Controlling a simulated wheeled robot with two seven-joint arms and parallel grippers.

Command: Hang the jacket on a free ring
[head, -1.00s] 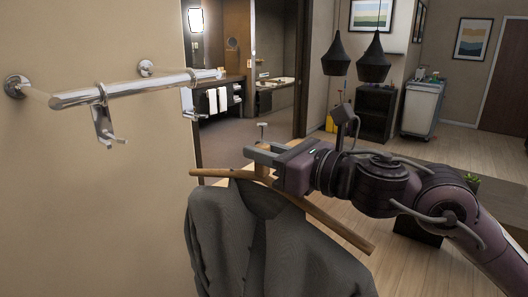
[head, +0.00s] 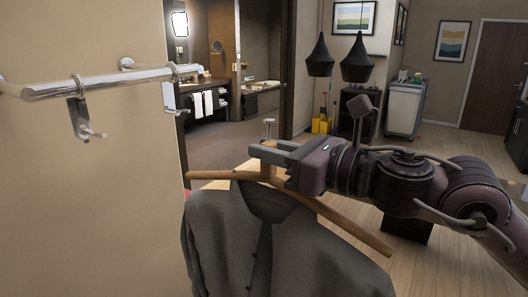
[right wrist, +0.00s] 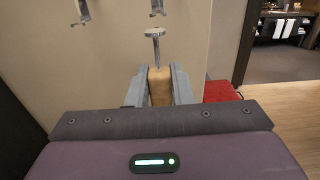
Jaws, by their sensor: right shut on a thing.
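The dark grey jacket (head: 265,240) hangs on a wooden hanger (head: 335,215) at the lower middle of the head view. My right gripper (head: 268,155) is shut on the hanger's wooden neck, which also shows between the fingers in the right wrist view (right wrist: 160,88). A metal stud with a flat top (right wrist: 155,34) stands up from the neck. A chrome rail (head: 110,83) on the wall at the left carries two ring holders, a near one (head: 80,115) and a far one (head: 172,98). Both look empty. The jacket is right of the rail and apart from it. My left gripper is not in view.
The beige wall (head: 90,220) fills the left side. Two black pendant lamps (head: 357,62) hang at the back. A cart (head: 405,108) stands back right. A red surface (right wrist: 221,91) shows beside the gripper in the right wrist view.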

